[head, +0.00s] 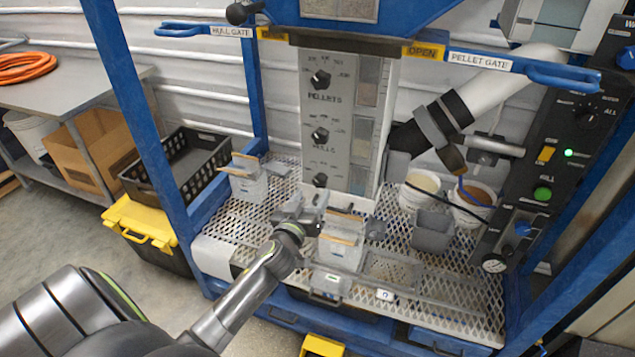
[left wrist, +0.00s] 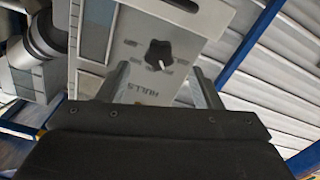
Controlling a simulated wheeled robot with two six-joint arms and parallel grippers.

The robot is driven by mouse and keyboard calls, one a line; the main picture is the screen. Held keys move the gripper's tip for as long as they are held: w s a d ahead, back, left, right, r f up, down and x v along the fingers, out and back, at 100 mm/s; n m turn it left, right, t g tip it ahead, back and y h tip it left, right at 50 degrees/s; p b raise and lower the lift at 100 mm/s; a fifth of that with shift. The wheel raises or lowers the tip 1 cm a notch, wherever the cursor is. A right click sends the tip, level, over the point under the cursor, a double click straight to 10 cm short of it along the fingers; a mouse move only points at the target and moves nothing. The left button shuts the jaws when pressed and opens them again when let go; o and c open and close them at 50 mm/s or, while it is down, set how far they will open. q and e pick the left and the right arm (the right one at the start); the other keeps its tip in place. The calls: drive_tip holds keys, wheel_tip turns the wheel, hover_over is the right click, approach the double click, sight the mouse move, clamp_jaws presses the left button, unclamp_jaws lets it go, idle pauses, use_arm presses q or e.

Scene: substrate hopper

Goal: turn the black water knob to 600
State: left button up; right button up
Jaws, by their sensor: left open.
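A grey panel (head: 339,120) in the head view carries three black knobs in a column. The upper two are labelled PELLETS and HULLS. The third, lowest black knob (head: 320,180) has no readable label, so I cannot confirm that it is the water knob. My left gripper (head: 304,207) is open just below it. In the left wrist view, which looks upside down, this black knob (left wrist: 160,55) with a white pointer lies beyond my open left gripper (left wrist: 160,74). The fingers are either side of it and apart from it. Its scale numbers are unreadable. My right gripper is not in view.
Small grey-white containers (head: 341,252) stand on the perforated shelf (head: 400,272) beside my left gripper. White buckets (head: 473,200) and a grey bin (head: 432,232) stand to the right. Blue frame posts (head: 138,110) flank the machine. Another control panel (head: 530,190) stands at the right.

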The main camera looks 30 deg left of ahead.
sight(319, 184)
use_arm(q)
drive_tip(key=x, duration=0.4)
drive_tip(key=shift+w+a, duration=0.1)
drive_tip(key=shift+w, duration=0.5)
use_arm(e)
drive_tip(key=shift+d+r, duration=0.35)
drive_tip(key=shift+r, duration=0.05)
use_arm(q)
drive_tip(key=c, duration=1)
